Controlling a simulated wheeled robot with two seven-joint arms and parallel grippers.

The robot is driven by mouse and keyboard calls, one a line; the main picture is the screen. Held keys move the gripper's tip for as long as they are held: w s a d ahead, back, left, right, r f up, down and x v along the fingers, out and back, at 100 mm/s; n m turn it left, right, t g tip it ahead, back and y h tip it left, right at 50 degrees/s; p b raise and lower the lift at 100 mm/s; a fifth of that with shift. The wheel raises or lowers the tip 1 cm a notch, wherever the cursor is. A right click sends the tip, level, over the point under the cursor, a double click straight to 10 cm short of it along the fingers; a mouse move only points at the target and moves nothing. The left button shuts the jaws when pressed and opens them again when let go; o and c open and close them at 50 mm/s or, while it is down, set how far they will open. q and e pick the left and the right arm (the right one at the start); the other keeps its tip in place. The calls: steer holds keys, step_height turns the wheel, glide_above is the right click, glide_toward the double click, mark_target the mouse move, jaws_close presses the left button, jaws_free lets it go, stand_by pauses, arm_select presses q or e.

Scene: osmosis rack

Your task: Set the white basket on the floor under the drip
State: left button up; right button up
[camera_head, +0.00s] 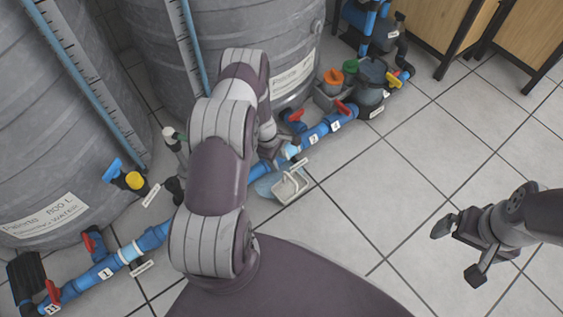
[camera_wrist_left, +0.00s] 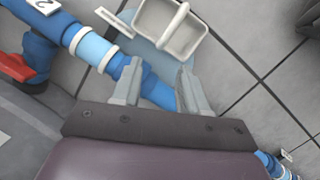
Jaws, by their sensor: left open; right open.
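The white basket (camera_head: 291,187), a small open box with a handle across it, is on the floor beside the blue pipe, overlapping a light blue puddle (camera_head: 266,187). In the left wrist view the basket (camera_wrist_left: 188,42) is at the top, beyond the fingertips, with the puddle (camera_wrist_left: 143,52) beside and partly behind it. My left gripper (camera_wrist_left: 158,75) is open and empty, its fingers over the blue pipe (camera_wrist_left: 150,88) and apart from the basket. In the head view my left arm hides most of that gripper. My right gripper (camera_head: 459,250) is open and empty over bare floor at the right.
Large grey tanks (camera_head: 250,40) stand at the left and back. The blue pipe run (camera_head: 325,130) with red valve handles crosses the floor before them. A grey pump unit (camera_head: 371,80) and wooden cabinets (camera_head: 430,22) are at the back. The tiled floor at centre right is clear.

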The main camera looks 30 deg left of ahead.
arm_select(q)
steer(key=d+r+m, duration=0.3)
steer(key=r+m, duration=0.1)
steer(key=r, duration=0.5)
steer(key=d+r+m, duration=0.2)
steer(key=r+m, duration=0.1)
steer(key=r, duration=0.5)
steer(key=s+d+r+m+y, duration=0.1)
steer(key=s+d+r+m, duration=0.3)
steer(key=s+r+m, duration=0.2)
steer(key=s+d+r+m+y, duration=0.1)
steer(key=s+d+r+m, duration=0.2)
steer(key=s+r+m, duration=0.3)
step_height(320, 180, up, 4)
steer(key=s, duration=0.2)
steer(key=shift+s+d+r+t, duration=0.25)
steer(key=shift+s+d+t, duration=0.05)
steer(key=shift+s+d, duration=0.1)
arm_select(e)
steer(key=shift+r, duration=0.45)
arm_select(q)
steer(key=shift+r, duration=0.1)
arm_select(e)
steer(key=shift+r, duration=0.1)
